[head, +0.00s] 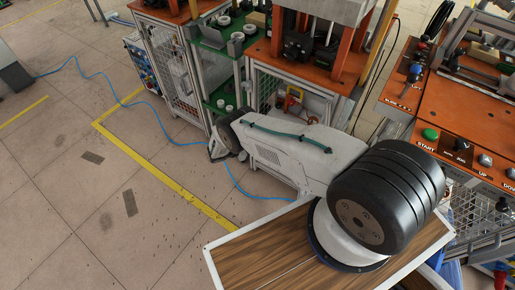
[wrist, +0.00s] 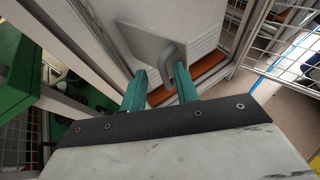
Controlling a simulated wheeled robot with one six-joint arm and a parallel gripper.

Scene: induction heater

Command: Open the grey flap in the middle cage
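The grey flap (wrist: 135,38) is a light grey panel in the upper middle of the wrist view, with slits near its lower edge. A bent grey handle (wrist: 169,62) stands out from it. My gripper (wrist: 159,76) has two teal fingers, spread apart, with the handle between their tips. I see a gap beside the handle, and cannot tell whether either finger touches it. In the head view my arm reaches left to the cages, and I cannot make out the fingers or the flap clearly there.
A green-shelved frame (head: 222,62) stands between orange-topped cages at the back. Wire mesh (wrist: 288,62) and a metal post flank the flap on the right. A control panel (head: 465,150) stands at the right. A blue hose lies on the open floor (head: 60,150) at left.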

